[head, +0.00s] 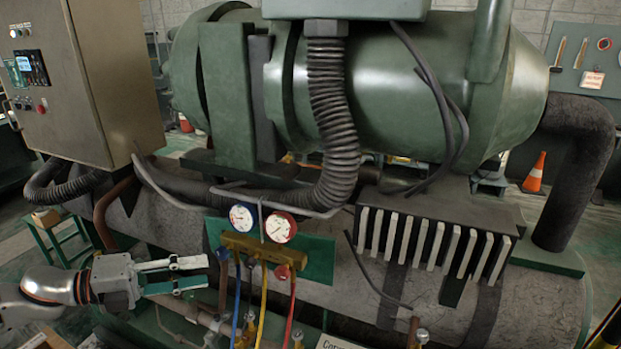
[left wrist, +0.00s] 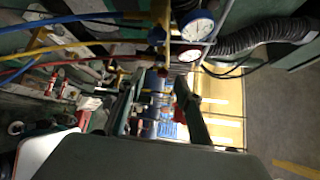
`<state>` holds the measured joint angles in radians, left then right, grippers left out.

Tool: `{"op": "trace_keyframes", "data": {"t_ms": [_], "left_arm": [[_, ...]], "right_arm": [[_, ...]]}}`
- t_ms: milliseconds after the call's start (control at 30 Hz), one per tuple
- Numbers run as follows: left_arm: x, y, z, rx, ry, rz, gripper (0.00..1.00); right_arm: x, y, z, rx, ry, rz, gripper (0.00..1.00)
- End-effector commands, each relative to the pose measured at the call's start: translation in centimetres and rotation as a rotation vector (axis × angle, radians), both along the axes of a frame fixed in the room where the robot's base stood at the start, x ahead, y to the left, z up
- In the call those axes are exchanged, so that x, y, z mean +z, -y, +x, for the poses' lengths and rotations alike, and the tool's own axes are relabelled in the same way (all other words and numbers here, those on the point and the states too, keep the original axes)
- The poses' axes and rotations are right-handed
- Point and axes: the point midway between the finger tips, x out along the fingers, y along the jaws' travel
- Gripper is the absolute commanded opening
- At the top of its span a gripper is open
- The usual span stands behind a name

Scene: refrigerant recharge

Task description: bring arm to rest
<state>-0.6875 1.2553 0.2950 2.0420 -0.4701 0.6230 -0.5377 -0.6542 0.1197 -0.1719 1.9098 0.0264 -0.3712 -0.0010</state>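My left gripper (head: 203,274) is at the lower left of the head view, with its arm coming in from the left. Its two green-edged fingers point right and stand apart, with nothing held between them. To its right is the brass gauge manifold (head: 262,248) with a blue gauge (head: 242,217) and a red gauge (head: 281,228). The fingers appear apart from the manifold and hoses. The gauges also show at the top of the left wrist view, the blue one (left wrist: 197,27) nearest. My right gripper does not show.
Blue (head: 237,300), yellow (head: 263,305) and red (head: 290,312) hoses hang below the manifold. A large green tank (head: 370,85) fills the back. An orange cone (head: 535,173) stands at right on open floor.

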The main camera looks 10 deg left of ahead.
Motion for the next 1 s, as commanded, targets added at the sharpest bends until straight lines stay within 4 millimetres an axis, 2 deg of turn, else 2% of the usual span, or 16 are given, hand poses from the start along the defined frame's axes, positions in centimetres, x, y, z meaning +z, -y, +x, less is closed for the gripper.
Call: {"op": "trace_keyframes", "data": {"t_ms": [167,267,400,567,667,767,800,900,1000], "left_arm": [[-1.8,-1.3,0.2,0.096,-0.046,-0.068,0.34],[-4.9,-3.0,0.3,0.238,-0.12,-0.167,0.34],[-10.9,-4.9,-0.5,0.474,-0.268,-0.347,0.34],[-18.7,-4.7,-2.8,0.717,-0.466,-0.555,0.34],[-23.6,-3.0,-4.7,0.851,-0.602,-0.685,0.34],[-28.1,0.1,-6.7,0.97,-0.747,-0.812,0.34],[-29.6,1.6,-7.6,1.009,-0.807,-0.862,0.34],[-32.8,5.6,-9.4,1.093,-0.942,-0.965,0.34],[-34.7,9.2,-10.7,1.147,-1.051,-1.039,0.34]], "right_arm": [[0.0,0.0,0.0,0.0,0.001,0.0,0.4],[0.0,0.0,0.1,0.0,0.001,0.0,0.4],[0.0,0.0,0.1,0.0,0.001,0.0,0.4],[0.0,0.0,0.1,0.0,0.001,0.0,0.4],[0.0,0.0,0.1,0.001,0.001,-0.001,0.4],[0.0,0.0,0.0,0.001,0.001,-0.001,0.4],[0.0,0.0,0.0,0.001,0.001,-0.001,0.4],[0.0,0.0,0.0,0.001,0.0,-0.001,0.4],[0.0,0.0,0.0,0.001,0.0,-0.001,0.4]]}}
